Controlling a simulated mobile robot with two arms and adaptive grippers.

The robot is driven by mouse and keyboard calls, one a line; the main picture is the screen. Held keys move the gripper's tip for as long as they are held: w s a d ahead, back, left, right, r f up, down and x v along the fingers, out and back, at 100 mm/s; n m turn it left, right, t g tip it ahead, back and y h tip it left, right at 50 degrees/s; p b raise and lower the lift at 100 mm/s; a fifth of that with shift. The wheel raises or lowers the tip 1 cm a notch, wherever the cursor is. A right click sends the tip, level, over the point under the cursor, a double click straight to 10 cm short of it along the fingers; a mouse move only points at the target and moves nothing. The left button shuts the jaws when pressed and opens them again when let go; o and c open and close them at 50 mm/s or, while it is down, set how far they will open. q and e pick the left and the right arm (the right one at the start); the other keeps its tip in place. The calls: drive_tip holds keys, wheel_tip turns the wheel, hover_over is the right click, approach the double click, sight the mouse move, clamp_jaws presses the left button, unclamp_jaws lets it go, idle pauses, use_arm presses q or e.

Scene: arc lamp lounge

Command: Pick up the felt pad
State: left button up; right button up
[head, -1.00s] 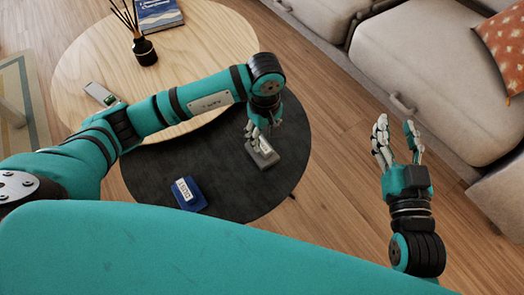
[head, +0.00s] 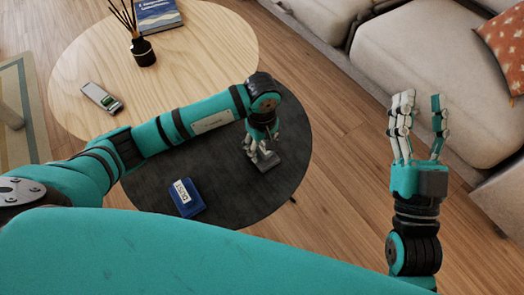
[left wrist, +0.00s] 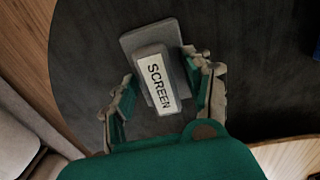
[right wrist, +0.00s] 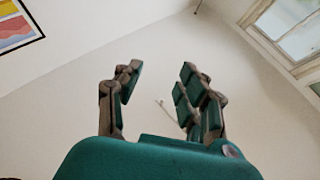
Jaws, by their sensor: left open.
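A grey pad (head: 268,162) with a raised grip and a label reading SCREEN lies near the right edge of the dark round table. It also shows in the left wrist view (left wrist: 150,39). My left gripper (head: 261,148) is open above it. In the left wrist view my left gripper (left wrist: 162,98) has its fingers on both sides of the grip; whether they touch it I cannot tell. A blue pad (head: 185,198) with a label, seemingly DUST, lies to the left on the same table. My right gripper (head: 423,130) is open and empty, fingers up, also in the right wrist view (right wrist: 156,85).
The dark table (head: 228,205) adjoins a pale wooden table (head: 205,45). A beige sofa (head: 430,60) stands at the right.

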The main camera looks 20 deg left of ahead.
sight(262, 145)
use_arm(q)
clamp_jaws()
drive_tip(key=shift+r, duration=0.2)
drive_tip(key=shift+r, duration=0.15)
wheel_tip(262, 145, up, 3)
drive_tip(key=shift+r+p, duration=0.2)
drive_tip(key=shift+p, duration=0.6)
drive_tip(key=s, duration=0.2)
drive_tip(key=s+p, duration=0.1)
drive_tip(key=s, duration=0.3)
drive_tip(key=shift+s+d+r, duration=0.15)
drive_tip(key=shift+s+d, duration=0.05)
drive_tip(key=shift+d, duration=0.2)
drive_tip(key=s+d+p, duration=0.1)
drive_tip(key=s, duration=0.8)
drive_tip(key=shift+s+d+r, duration=0.15)
drive_tip(key=shift+s+r, duration=0.1)
drive_tip(key=shift+r, duration=0.1)
use_arm(e)
wheel_tip(262, 145, down, 16)
drive_tip(key=d+g+h, duration=0.2)
drive_tip(key=g+h, duration=0.1)
drive_tip(key=g, duration=0.7)
drive_tip(key=shift+s+d+f+g, duration=0.15)
drive_tip(key=shift+s+d+g, duration=0.05)
drive_tip(key=shift+d+g, duration=0.1)
